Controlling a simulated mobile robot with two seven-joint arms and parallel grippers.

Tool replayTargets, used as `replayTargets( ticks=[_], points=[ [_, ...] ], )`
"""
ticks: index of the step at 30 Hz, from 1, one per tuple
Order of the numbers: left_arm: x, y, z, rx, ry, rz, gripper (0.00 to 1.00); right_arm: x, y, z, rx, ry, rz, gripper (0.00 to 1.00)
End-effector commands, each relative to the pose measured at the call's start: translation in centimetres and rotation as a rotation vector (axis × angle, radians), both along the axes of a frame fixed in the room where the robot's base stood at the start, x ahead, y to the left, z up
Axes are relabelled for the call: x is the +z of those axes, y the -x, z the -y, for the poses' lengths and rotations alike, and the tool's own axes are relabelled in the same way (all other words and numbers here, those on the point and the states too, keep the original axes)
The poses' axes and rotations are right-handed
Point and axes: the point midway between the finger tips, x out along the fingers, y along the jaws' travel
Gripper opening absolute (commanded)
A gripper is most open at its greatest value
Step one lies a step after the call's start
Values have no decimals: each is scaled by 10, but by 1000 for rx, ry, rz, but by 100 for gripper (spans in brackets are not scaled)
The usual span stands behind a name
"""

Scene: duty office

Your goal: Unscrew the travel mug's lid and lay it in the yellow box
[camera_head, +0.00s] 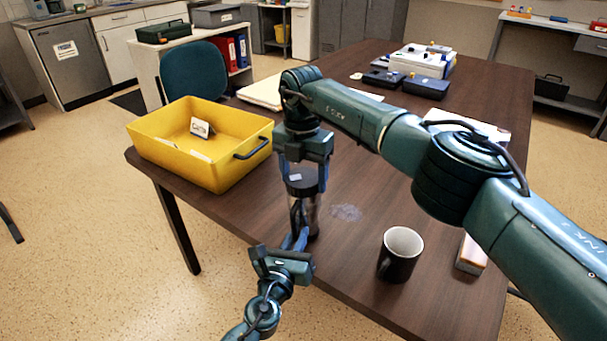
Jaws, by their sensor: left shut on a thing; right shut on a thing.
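The travel mug (313,213) stands upright on the brown table near its front edge, partly hidden by my grippers. Its dark lid (301,182) is at the top, and I cannot tell whether it is loose. My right gripper (303,176) comes down from above and is shut on the lid. My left gripper (298,236) reaches up from below and is shut on the mug's body. The yellow box (170,160) stands at the table's left corner, to the left of the mug. It is open on top, with a small white label card inside.
A black mug with a white inside (400,254) stands to the right on the table (345,262). An orange-and-white block (471,254) lies further right, beside my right arm. Dark blue cases and a white device (420,62) stand at the back. A pale smudge marks the tabletop.

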Motion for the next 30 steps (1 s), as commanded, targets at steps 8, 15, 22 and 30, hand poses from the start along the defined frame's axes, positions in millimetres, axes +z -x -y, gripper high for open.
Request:
replayTargets(
  ticks=[8,15,22,30],
  points=[
    [-3,0,-3,5,2,-8,0,0,1,-1,592,-4,-33,40],
    [-3,-1,-3,7,2,-7,0,1,1,-2,1112,-9,-58,40],
    [-3,-1,-3,7,2,-7,0,1,1,-2,1631,-16,-83,40],
    [-3,-1,-4,8,1,-6,0,2,2,-2,2258,-25,-112,40]
  ],
)
